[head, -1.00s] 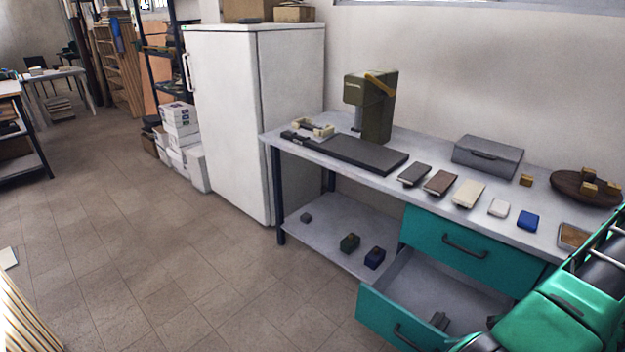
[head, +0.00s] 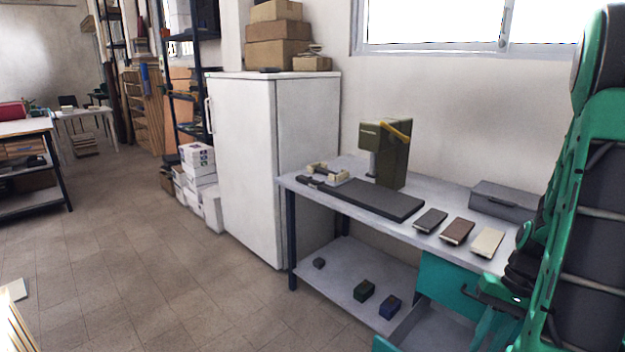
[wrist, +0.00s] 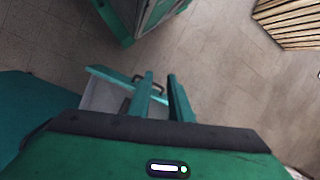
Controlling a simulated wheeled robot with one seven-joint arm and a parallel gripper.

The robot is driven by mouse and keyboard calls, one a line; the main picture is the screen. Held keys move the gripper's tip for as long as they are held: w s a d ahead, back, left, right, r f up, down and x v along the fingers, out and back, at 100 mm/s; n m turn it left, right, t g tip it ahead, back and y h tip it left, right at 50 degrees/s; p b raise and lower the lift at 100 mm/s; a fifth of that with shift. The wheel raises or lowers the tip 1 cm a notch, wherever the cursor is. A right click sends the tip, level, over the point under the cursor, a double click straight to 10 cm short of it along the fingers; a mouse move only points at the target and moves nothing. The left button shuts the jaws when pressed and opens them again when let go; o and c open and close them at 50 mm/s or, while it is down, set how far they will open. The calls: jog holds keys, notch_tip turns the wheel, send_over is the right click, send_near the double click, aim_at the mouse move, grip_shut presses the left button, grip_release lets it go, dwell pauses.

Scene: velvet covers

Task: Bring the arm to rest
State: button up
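My green arm stands folded along the right edge of the head view, in front of the workbench. My gripper (head: 487,328) points down near the bench's drawers, partly cut off by the lower picture edge. In the wrist view, the two green fingers of my gripper (wrist: 161,80) stand apart with a gap, and nothing is held between them. The open lower drawer (wrist: 100,97) lies below and to the left of the fingers there; whether they clear its front cannot be told.
The workbench (head: 262,178) carries a green machine (head: 393,150), a dark slab (head: 375,200), several small flat items and a grey box (head: 503,200). The teal upper drawer (head: 447,283) is shut. A white fridge (head: 240,160) stands left; the floor (head: 150,270) is open.

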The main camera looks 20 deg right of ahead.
jog(key=s+a+r+n+h, duration=0.1)
jog(key=s+a+r, duration=0.2)
jog(key=r, duration=0.3)
jog(key=s+a+r+h, duration=0.2)
jog(key=s+a+r, duration=0.1)
jog(key=a+r, duration=0.3)
jog(key=shift+s+a+r+n+t+h, duration=0.15)
jog(key=shift+a+r+n+t+h, duration=0.2)
jog(key=shift+r, duration=0.45)
